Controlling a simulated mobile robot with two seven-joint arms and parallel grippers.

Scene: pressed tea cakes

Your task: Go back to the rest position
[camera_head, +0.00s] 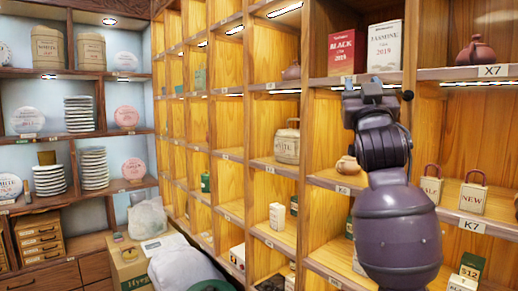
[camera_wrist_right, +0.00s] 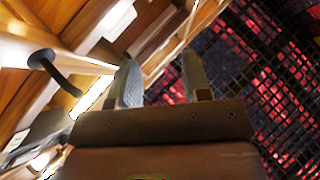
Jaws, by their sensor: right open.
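My right arm rises on the right of the head view, in front of the wooden shelf wall (camera_head: 229,178). My right gripper (camera_head: 364,90) is at its top, below the red and white tea boxes as seen in the picture. In the right wrist view the two fingers (camera_wrist_right: 162,78) stand apart with nothing between them. The gripper is open and empty. My left gripper is in neither view.
Left shelves hold stacked tea cakes (camera_head: 79,114). A cardboard box (camera_head: 128,262) and pale bags (camera_head: 147,219) stand below.

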